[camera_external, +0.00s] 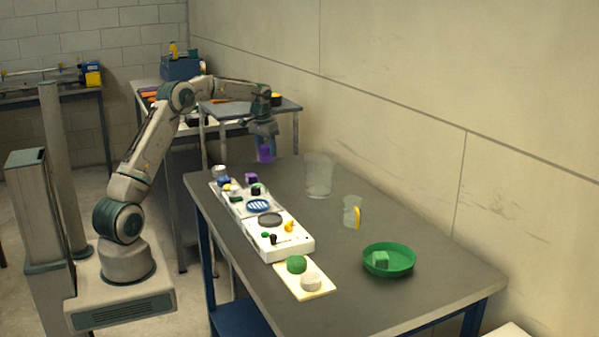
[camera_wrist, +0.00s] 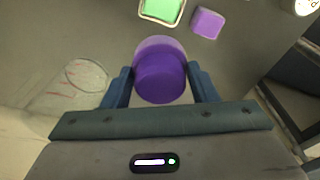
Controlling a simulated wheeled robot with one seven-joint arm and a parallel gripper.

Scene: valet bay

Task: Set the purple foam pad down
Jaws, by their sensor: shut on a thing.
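The purple foam pad (camera_wrist: 160,72) is a round purple piece between the two blue fingers of my gripper (camera_wrist: 160,88) in the wrist view. My gripper is shut on it. In the external view my gripper (camera_external: 264,146) points down over the far end of the grey table (camera_external: 340,285), with the purple pad (camera_external: 265,153) at its tips. The pad appears held above the table; the exact height is hard to judge.
A purple block (camera_wrist: 207,22) and a green-filled tray (camera_wrist: 162,8) lie close by. A clear container (camera_external: 318,175) stands right of my gripper. A measuring jug (camera_external: 352,212) and green dish (camera_external: 389,261) are further right. Bare tabletop lies between.

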